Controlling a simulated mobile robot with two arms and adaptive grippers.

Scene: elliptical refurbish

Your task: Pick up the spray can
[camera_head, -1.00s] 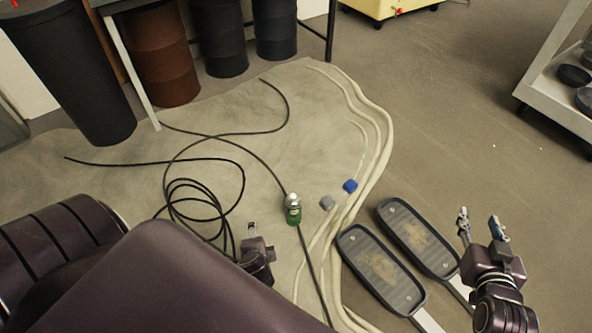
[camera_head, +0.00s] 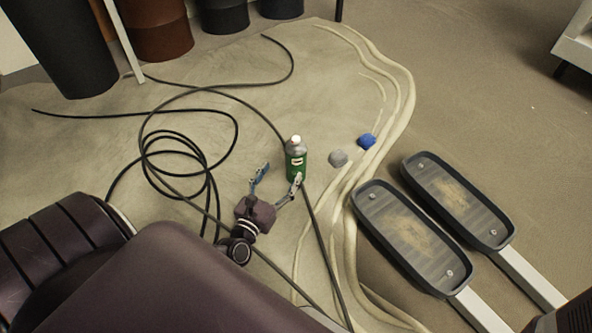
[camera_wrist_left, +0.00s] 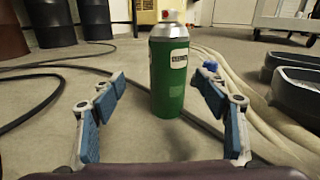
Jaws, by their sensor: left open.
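The green spray can (camera_head: 296,160) with a grey top and white cap stands upright on the sandy floor patch in the head view. In the left wrist view the can (camera_wrist_left: 168,80) stands ahead, between the two blue-padded fingers and a little beyond their tips. My left gripper (camera_head: 279,178) is open and empty, just in front of the can on its near left side. One fingertip overlaps the can's lower part in the head view; whether it touches, I cannot tell. My right gripper is not in view.
A black cable (camera_head: 190,88) loops across the floor left of and behind the can. Pale hoses (camera_head: 397,110) and two dark trays (camera_head: 362,207) lie further right. Dark bins stand at the back.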

